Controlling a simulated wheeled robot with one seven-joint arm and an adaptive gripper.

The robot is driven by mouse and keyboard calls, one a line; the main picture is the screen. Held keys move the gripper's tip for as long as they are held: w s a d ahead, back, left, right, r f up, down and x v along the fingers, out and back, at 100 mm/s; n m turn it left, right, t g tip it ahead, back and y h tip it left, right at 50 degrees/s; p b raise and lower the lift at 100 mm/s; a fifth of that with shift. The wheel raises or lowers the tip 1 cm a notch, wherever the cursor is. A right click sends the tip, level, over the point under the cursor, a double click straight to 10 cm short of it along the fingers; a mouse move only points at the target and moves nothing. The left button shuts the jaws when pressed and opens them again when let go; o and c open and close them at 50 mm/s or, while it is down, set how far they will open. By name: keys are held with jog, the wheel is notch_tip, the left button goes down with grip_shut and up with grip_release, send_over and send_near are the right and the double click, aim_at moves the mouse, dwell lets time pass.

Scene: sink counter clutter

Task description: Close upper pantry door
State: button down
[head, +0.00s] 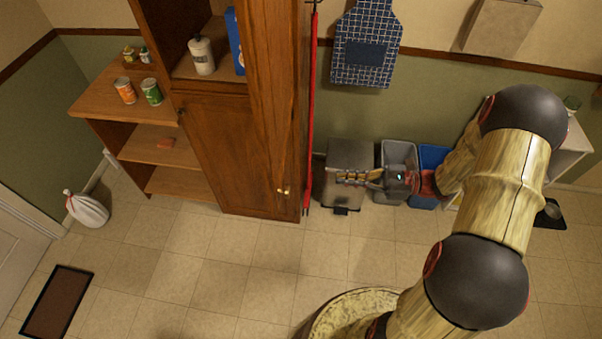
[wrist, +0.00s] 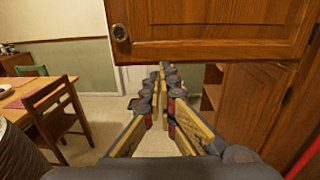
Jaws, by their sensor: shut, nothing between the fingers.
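The upper pantry door (head: 272,100) stands open, swung out from the tall wooden cabinet, in the head view. Its round brass knob (head: 286,191) is near its lower end. In the wrist view the door's panelled face (wrist: 215,25) fills the upper right, with the knob (wrist: 120,33) at its lower left corner. The open upper compartment holds a white bottle (head: 202,57) and a blue box (head: 235,42). My gripper (head: 341,178) is shut and empty, right of the door in the head view. In the wrist view its fingertips (wrist: 160,70) show just below the door's bottom edge.
The lower pantry door (head: 220,145) is closed. A red pole (head: 312,110) stands right of the cabinet. Bins (head: 398,160) stand along the wall behind my gripper. The wrist view shows a wooden chair (wrist: 57,110) and table at left. Floor in front of the cabinet is clear.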

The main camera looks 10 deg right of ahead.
aim_at(283, 176)
jog(key=x, duration=1.4)
jog(key=shift+s+p, duration=0.15)
jog(key=shift+p, duration=0.2)
jog(key=shift+a, duration=0.2)
